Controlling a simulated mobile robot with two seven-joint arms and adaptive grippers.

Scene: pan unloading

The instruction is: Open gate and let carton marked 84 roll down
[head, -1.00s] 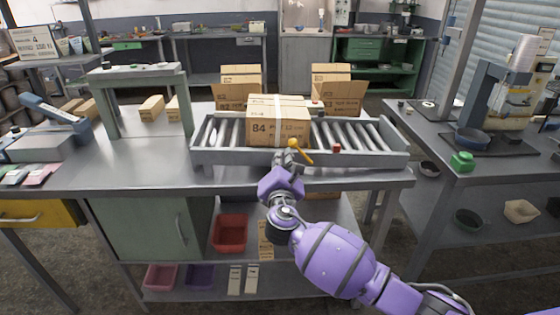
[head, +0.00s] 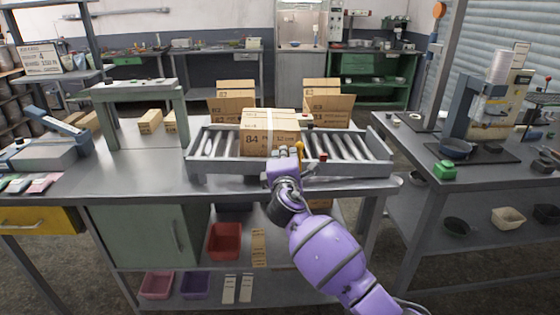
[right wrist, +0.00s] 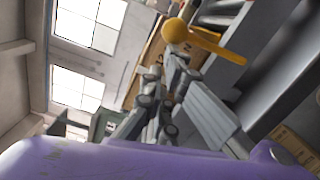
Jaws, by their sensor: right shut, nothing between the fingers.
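The carton marked 84 (head: 256,142) sits upright on the roller conveyor (head: 222,165), left of its middle. A yellow lever with a round knob (right wrist: 175,31) is at the conveyor's front edge. In the head view it is mostly hidden behind my right gripper (head: 284,153). In the right wrist view my right gripper (right wrist: 166,88) is shut and empty, its fingers close beside the lever's knob. I cannot tell whether they touch it. The gate itself is not clearly visible. My left gripper is not in view.
Two more cartons (head: 232,100) (head: 328,105) stand behind the conveyor. A small red block (head: 323,157) is on the conveyor's front rail, right of my gripper. A green-grey stand (head: 140,92) is at the left. The conveyor's right rollers (head: 350,146) are clear.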

